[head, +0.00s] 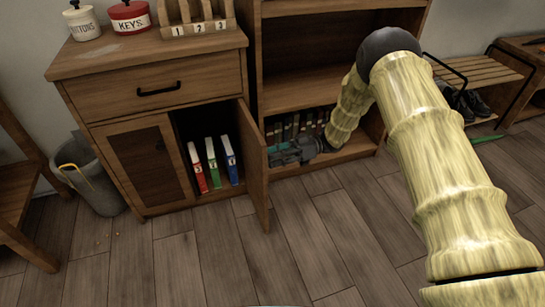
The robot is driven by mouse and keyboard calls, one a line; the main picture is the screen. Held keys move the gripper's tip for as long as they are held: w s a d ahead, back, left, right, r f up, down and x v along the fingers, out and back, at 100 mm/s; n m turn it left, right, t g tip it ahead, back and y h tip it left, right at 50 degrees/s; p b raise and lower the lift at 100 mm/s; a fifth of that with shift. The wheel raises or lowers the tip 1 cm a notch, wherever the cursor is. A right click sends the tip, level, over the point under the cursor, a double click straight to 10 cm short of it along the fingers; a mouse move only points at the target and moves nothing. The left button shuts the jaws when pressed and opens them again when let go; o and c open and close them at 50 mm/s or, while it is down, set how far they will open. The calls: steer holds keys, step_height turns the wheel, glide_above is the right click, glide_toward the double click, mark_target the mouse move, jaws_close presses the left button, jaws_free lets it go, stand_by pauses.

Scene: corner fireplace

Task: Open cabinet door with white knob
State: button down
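The wooden cabinet (150,100) stands at the left with one drawer over two doors. Its left door (150,160) is closed. Its right door (254,170) stands wide open, swung outward on its right side and seen nearly edge-on. No white knob can be seen; the outer face of the open door is turned away from view. My gripper (290,151) is just right of the open door, in front of the low bookshelf. It is small and dark, so its fingers cannot be made out, nor whether it touches the door.
Red, green and blue binders (212,165) stand inside the open cabinet. A bookshelf (300,92) with books stands behind my arm. A grey bin (90,178) is at the left, a shoe bench (475,75) at the right. The wooden floor in front is clear.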

steer(key=c, duration=1.1)
jaws_free()
steer(key=v, duration=1.2)
